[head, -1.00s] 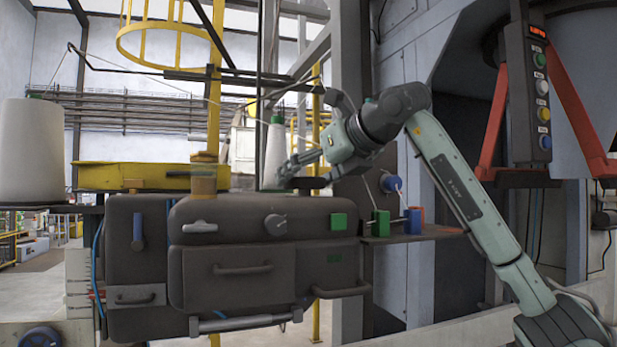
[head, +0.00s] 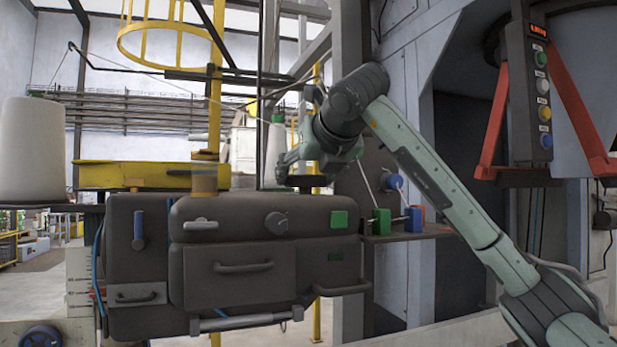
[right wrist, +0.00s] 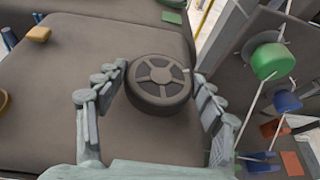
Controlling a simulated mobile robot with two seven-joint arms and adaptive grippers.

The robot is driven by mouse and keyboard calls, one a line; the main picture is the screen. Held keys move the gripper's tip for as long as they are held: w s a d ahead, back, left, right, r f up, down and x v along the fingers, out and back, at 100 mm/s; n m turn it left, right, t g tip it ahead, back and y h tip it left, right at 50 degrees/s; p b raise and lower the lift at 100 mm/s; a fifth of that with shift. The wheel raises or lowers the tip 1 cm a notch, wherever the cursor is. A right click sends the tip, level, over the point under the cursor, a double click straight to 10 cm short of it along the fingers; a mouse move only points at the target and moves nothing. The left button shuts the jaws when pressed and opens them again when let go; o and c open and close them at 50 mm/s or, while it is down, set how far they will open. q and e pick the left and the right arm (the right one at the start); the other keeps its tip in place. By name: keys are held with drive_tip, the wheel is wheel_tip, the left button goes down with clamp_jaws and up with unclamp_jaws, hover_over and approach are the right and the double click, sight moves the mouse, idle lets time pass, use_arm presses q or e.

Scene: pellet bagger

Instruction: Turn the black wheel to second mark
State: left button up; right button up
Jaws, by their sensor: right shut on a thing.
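The black wheel (right wrist: 158,88) is round and spoked and lies on top of the dark sewing-machine-like housing (right wrist: 60,115). In the right wrist view, the two fingers of my right gripper (right wrist: 158,73) are on opposite sides of the wheel's rim, shut on it. In the head view my right gripper (head: 297,170) is over the housing's top right, seen from the side, and mostly hides the wheel. I cannot make out the marks around the wheel. My left gripper is not in view.
A green block (head: 382,222) and a blue block (head: 413,219) with thin rods stand on a shelf right of the housing. A white thread cone (head: 275,150) is behind the gripper. A button panel (head: 540,100) hangs at the upper right.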

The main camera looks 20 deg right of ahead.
drive_tip(key=m+h, duration=0.2)
drive_tip(key=h, duration=0.1)
drive_tip(key=m+g+h, duration=0.1)
drive_tip(key=shift+a+m+b, duration=0.3)
drive_tip(key=shift+m+b, duration=0.05)
drive_tip(key=shift+m, duration=0.05)
drive_tip(key=shift+m+h, duration=0.4)
drive_tip(key=shift+h, duration=0.3)
drive_tip(key=m+g+h+b, duration=0.2)
drive_tip(key=shift+w+a+m+h, duration=0.1)
drive_tip(key=shift+m+h, duration=0.3)
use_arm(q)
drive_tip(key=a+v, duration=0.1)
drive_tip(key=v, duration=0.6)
use_arm(e)
drive_tip(key=shift+m+g+h+b, duration=0.6)
drive_tip(key=shift+m+b, duration=0.05)
drive_tip(key=shift+m, duration=0.05)
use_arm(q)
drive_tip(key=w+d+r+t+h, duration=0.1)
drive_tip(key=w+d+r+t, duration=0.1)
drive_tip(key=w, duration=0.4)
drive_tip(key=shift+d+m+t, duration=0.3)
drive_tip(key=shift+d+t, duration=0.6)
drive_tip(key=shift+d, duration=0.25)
use_arm(e)
drive_tip(key=shift+w, duration=0.1)
drive_tip(key=o, duration=1.2)
drive_tip(key=shift+c, duration=0.2)
drive_tip(key=shift+a, duration=0.15)
